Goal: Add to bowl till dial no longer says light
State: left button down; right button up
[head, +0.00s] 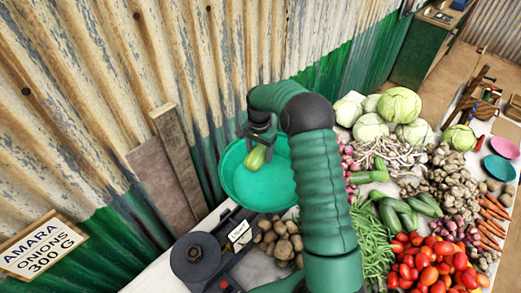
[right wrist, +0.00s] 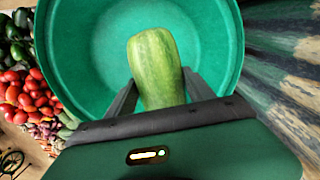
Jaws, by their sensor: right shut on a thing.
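The green bowl (head: 240,190) stands by the wall, and its empty inside fills much of the right wrist view (right wrist: 85,50). My right gripper (head: 261,143) is over the bowl, shut on a pale green, squash-like vegetable (head: 256,157). In the right wrist view the vegetable (right wrist: 155,65) sits between the two fingers, pointing into the bowl. A dark scale-like device (head: 225,255) with a round black plate (head: 195,257) is beside the bowl. It carries a small white label or dial face (head: 239,231), too small to read. My left gripper is not in view.
A sign (head: 40,247) reads "AMARA ONIONS 300 G". Potatoes (head: 280,240) lie close to the bowl. Tomatoes (head: 430,265), green beans (head: 370,240), cucumbers (head: 400,215) and cabbages (head: 400,105) crowd the table at right. A corrugated wall (head: 100,100) runs close behind the bowl.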

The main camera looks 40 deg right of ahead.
jog(key=f+b, duration=0.2)
jog(key=f, duration=0.2)
jog(key=f+b, duration=0.3)
jog(key=f, duration=0.1)
jog(key=shift+d+f, duration=0.2)
jog(key=shift+f, duration=0.15)
jog(key=shift+a+f+b, duration=0.15)
jog(key=shift+f+b, duration=0.15)
jog(key=shift+f, duration=0.25)
jog(key=shift+r, duration=0.1)
jog(key=o, duration=1.7)
jog(key=shift+o, duration=0.2)
jog(key=shift+s, duration=0.1)
notch_tip(320, 180, up, 10)
jog(key=p, duration=0.7)
